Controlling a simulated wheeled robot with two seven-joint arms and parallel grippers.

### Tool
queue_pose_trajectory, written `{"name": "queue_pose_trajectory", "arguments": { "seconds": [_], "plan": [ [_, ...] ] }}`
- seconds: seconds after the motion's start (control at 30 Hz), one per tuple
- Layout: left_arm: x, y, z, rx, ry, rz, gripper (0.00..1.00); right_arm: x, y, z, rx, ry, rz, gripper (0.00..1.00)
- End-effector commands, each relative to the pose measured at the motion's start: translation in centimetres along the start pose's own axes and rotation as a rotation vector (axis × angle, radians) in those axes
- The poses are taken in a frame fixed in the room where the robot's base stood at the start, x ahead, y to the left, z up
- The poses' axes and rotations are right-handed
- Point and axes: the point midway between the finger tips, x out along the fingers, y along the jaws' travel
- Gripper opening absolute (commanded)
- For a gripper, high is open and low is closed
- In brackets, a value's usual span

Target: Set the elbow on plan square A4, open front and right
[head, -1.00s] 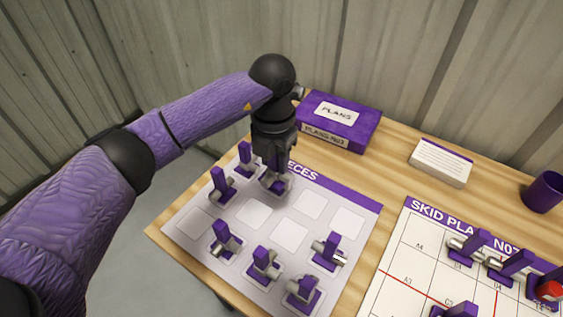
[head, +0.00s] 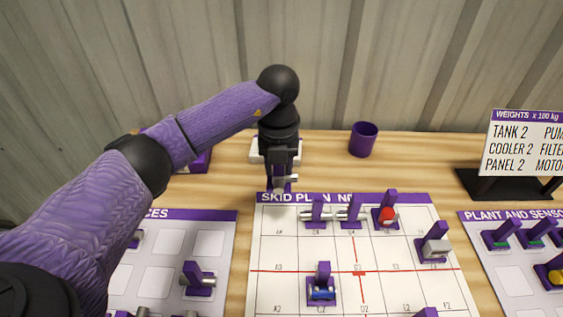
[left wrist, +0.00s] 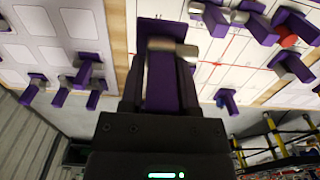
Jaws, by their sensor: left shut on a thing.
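My left gripper (head: 281,168) is shut on the elbow, a purple piece (head: 280,185) with a grey pipe stub, held just above the back edge of the skid plan. In the left wrist view the elbow (left wrist: 164,82) sits between the jaws, its grey pipe end blurred, so I cannot tell its openings surely. The skid plan (head: 285,293) is a white gridded sheet with red lines and a purple title band. Square A4 (head: 278,238), at its back left, is empty, in front of the gripper. My right gripper is out of view.
Purple-based pipe pieces (head: 317,211) stand in the back row right of A4, with a red-fitted piece (head: 386,216) beyond. A blue-fitted piece (head: 322,289) stands nearer. A purple cup (head: 362,140) and a weights sign (head: 520,145) stand behind. The pieces sheet (head: 225,222) is left.

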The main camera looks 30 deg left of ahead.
Motion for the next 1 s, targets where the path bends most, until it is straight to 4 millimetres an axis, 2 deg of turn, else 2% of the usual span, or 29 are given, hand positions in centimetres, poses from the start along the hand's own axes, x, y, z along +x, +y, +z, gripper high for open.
{"name": "queue_pose_trajectory", "arguments": {
  "seconds": [0.03, 0.2, 1.0],
  "plan": [
    [1.6, 0.0, 0.0, 0.0, 0.003, 0.001, 0.0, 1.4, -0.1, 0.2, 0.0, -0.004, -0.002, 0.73],
    [3.2, 0.0, 0.0, 0.001, 0.001, 0.0, 0.0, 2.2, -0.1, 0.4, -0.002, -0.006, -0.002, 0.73],
    [3.1, -0.1, -0.1, 0.002, 0.0, -0.001, 0.0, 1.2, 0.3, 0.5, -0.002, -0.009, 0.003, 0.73]
  ]
}}
